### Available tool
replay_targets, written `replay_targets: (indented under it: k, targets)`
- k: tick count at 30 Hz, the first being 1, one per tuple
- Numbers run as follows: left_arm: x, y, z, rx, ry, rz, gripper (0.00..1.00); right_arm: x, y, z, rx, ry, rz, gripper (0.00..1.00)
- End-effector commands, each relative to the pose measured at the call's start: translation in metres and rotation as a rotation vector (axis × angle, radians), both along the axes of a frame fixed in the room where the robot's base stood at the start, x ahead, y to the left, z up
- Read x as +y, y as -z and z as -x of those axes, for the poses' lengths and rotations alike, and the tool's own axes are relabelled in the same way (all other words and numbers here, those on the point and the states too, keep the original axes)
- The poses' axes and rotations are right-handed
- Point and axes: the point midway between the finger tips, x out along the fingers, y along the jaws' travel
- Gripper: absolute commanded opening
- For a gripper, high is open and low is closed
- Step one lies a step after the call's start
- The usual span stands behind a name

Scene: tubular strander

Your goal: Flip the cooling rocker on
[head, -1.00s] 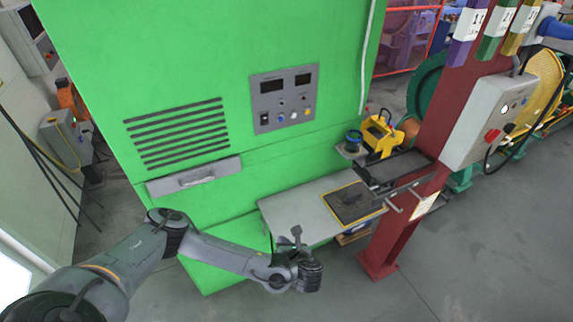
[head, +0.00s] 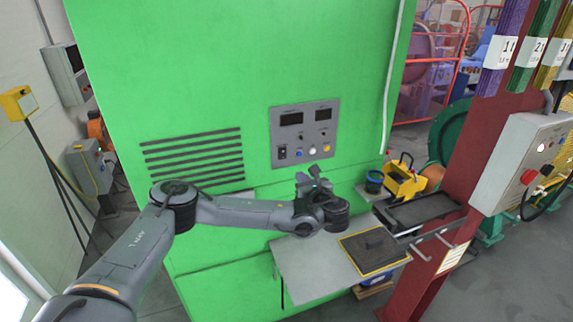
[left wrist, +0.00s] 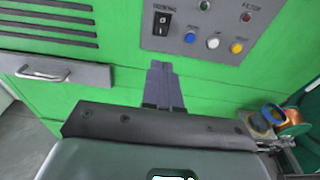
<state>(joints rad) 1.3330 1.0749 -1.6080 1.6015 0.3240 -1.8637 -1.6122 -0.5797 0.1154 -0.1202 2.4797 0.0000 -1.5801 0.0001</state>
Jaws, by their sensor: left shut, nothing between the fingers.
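The cooling rocker (head: 282,153) is a small black switch at the lower left of the grey control panel (head: 304,134) on the green cabinet. In the left wrist view the rocker (left wrist: 162,23) sits under a label that seems to read "COOLING"; its set position is too small to tell. My left gripper (head: 309,178) is shut and empty, below the panel and apart from it. In the left wrist view its closed fingers (left wrist: 163,75) point up toward the panel, below the rocker. My right gripper is not in view.
Blue, white and yellow buttons (left wrist: 213,43) sit right of the rocker. A grey drawer handle (left wrist: 55,74) and vents (head: 195,157) lie to the left. A work table (head: 310,267) stands below, with a yellow tool holder (head: 402,183) and red post (head: 470,190) to the right.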

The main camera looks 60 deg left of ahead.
Motion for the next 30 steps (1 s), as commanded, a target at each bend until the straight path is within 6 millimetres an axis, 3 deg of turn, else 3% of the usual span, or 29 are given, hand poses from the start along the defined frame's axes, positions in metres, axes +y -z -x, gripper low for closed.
replay_targets:
  k: [14, 30]
  targets:
    - [0.009, 0.002, -0.002, 0.0, -0.001, 0.001, 0.0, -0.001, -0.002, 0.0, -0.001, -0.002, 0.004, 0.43]
    - [0.095, 0.016, -0.021, 0.003, -0.002, 0.001, 0.0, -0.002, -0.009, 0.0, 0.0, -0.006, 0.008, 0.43]
